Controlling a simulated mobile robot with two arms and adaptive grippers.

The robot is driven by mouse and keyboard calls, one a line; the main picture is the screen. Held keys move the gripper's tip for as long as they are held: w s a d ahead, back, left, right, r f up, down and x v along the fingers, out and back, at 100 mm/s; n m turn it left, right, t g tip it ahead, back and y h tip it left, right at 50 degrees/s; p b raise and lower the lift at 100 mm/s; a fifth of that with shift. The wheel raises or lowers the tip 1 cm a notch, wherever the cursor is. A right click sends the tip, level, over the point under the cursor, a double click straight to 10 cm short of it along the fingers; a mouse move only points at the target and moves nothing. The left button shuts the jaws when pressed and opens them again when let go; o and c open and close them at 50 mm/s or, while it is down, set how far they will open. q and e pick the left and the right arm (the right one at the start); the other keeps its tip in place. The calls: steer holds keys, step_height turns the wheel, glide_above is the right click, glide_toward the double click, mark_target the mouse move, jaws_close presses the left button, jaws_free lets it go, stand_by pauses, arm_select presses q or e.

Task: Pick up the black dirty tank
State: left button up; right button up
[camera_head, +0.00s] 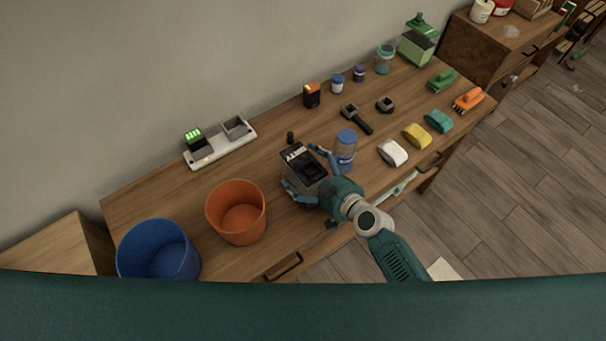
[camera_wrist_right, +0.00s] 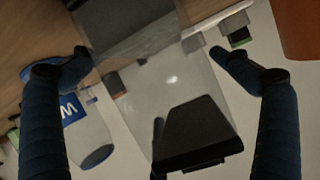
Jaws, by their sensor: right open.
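The black dirty tank (camera_head: 304,166) stands on the wooden table, a boxy container with a dark top and a light label. In the right wrist view the tank (camera_wrist_right: 165,85) looks greyish and see-through, with a black block at its lower part. My right gripper (camera_head: 308,175) is open, with its blue fingers on either side of the tank. The right wrist view shows the fingers (camera_wrist_right: 160,75) spread, with visible gaps to the tank. My left gripper is not in view.
A clear jar with a blue lid (camera_head: 346,146) stands close beside the right gripper. An orange bucket (camera_head: 237,194) and a blue bucket (camera_head: 136,262) stand to the left. A white charger strip (camera_head: 212,158) lies behind. Sponges, brushes and small jars occupy the right side.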

mark_target(300, 150)
steer(key=shift+d, duration=0.1)
steer(key=shift+s, duration=0.1)
steer(key=c, duration=1.5)
steer(key=shift+r, duration=0.2)
step_height(300, 150, up, 7)
steer(key=shift+p, duration=1.05)
step_height(300, 150, up, 13)
steer(key=shift+f+b, duration=0.1)
steer(key=shift+b, duration=0.2)
